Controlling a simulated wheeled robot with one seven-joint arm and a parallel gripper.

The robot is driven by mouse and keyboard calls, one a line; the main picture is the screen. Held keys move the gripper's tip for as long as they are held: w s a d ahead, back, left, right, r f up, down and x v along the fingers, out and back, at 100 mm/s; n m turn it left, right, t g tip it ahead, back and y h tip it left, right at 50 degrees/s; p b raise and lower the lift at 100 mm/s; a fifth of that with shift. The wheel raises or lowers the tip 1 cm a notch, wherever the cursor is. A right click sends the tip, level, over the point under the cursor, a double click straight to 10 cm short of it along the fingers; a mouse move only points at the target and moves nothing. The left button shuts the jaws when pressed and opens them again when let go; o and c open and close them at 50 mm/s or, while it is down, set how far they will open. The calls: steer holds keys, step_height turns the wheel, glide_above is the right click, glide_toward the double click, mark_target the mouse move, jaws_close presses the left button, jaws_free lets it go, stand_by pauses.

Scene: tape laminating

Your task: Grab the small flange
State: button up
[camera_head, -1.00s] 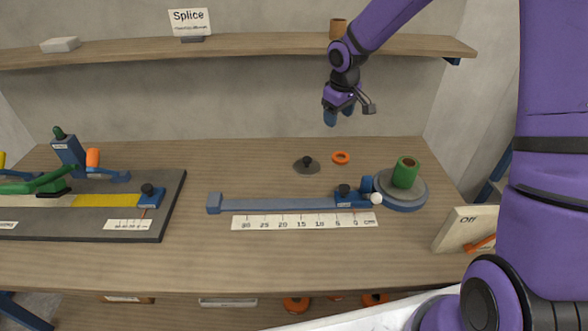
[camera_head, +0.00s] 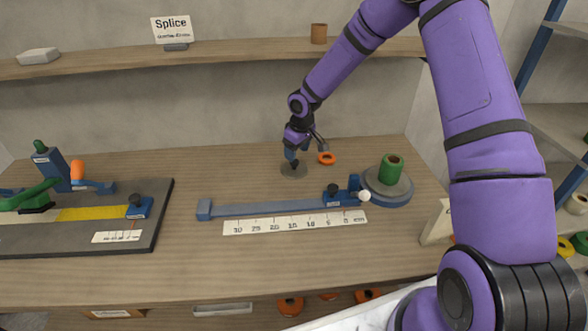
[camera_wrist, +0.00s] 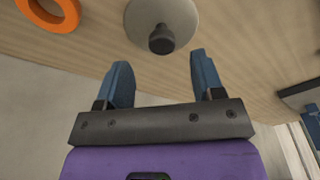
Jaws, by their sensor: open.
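The small flange (camera_head: 293,171) is a grey disc with a dark knob in its middle, lying on the table. In the head view my gripper (camera_head: 291,158) is right over it and partly covers it. In the wrist view the flange (camera_wrist: 160,20) lies just past my fingertips, its dark knob lined up roughly between the two blue fingers. My gripper (camera_wrist: 160,75) is open, with nothing between its fingers.
An orange ring (camera_head: 326,158) lies close to the right of the flange. A blue ruler slide (camera_head: 270,206) is in front, with a green roll (camera_head: 391,167) on a round base (camera_head: 388,190) to the right. The shelf (camera_head: 240,53) runs behind. The table left of the flange is clear.

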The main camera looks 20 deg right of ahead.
mark_target(294, 165)
steer(key=shift+w+a+f, duration=0.15)
steer(key=shift+f, duration=1.15)
steer(key=shift+w+a+f, duration=0.1)
steer(key=shift+a+f, duration=0.05)
steer(key=shift+f, duration=1.1)
steer(key=c, duration=1.1)
